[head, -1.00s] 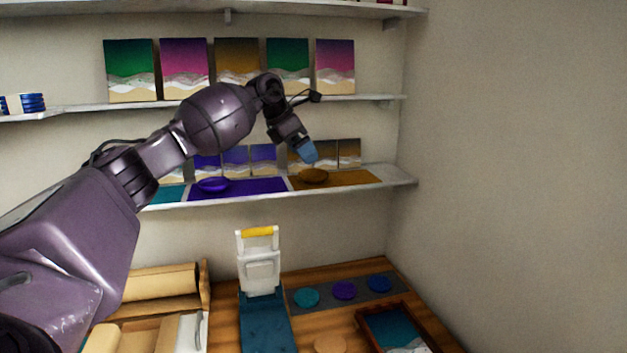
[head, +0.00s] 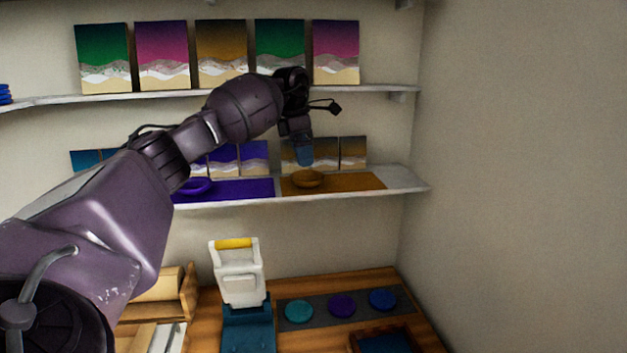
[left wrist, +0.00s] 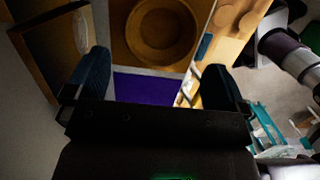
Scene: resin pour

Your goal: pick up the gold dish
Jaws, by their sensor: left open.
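The gold dish (head: 308,179) is a shallow round bowl on a gold mat (head: 350,182) on the lower wall shelf. In the left wrist view the dish (left wrist: 161,34) lies beyond the fingertips, near the top of the picture. My left gripper (head: 304,156) is just above the dish in the head view, pointing down. In the left wrist view its two blue fingers (left wrist: 155,80) are spread wide with nothing between them. The dish appears apart from the fingers. My right gripper is not in view.
A purple dish (head: 196,187) sits on a purple mat (head: 240,189) to the left. Small gold pictures (head: 325,153) stand behind the gold dish. The upper shelf (head: 365,89) is above. A white and yellow holder (head: 238,272) and coloured discs (head: 341,306) are on the bench below.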

